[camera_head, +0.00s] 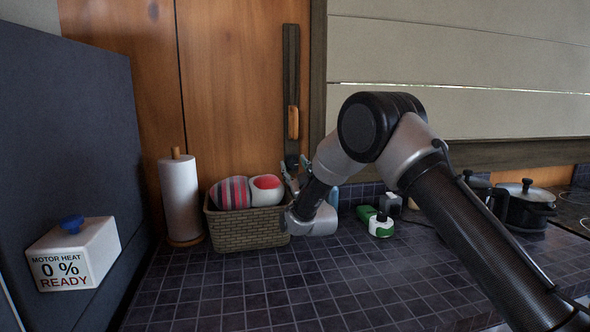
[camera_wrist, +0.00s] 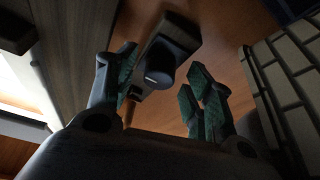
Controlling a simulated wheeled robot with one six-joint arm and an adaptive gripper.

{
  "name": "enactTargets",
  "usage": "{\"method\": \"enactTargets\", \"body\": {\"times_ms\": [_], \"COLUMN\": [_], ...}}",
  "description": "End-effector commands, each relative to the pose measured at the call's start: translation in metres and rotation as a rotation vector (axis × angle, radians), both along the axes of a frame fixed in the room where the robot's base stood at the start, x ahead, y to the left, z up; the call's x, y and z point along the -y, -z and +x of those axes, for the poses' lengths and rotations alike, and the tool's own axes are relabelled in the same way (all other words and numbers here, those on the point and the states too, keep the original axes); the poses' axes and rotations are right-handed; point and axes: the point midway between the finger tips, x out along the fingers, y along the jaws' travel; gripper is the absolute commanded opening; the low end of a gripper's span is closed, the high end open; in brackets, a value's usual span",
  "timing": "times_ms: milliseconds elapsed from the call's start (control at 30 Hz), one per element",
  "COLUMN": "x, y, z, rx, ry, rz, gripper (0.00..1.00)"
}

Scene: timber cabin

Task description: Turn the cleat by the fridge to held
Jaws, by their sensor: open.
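A dark upright rail (camera_head: 291,60) is fixed to the wooden panel right of the dark fridge side. A light wooden cleat (camera_head: 293,122) sits upright on its lower half. My gripper (camera_head: 293,172) is just below the cleat, over the back of the basket. In the wrist view my gripper (camera_wrist: 162,66) is open, with green-padded fingers spread and nothing held. A bar with a dark round knob (camera_wrist: 160,68) lies beyond and between the fingertips; I cannot tell whether they touch. My arm and gripper body hide part of the area below the rail.
A woven basket (camera_head: 240,228) with striped and red-white items stands under my gripper. A paper towel roll (camera_head: 180,198) is left of it. A white box (camera_head: 75,254) with a blue knob is on the left. Green-white items (camera_head: 381,226) and a black pot (camera_head: 526,206) are at right. Front counter is clear.

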Motion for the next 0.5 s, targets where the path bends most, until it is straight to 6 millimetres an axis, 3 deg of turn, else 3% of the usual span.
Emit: {"method": "enactTargets", "body": {"times_ms": [100,367,500], "x": [0.0002,0.0001,0.0002], "y": [0.0,0.0001,0.0], "z": [-0.0001,-0.0004,-0.0004], "rx": [0.0,0.0,0.001], "ry": [0.0,0.0,0.0], "rz": [0.0,0.0,-0.002], "gripper": [0.53,0.07,0.07]}}
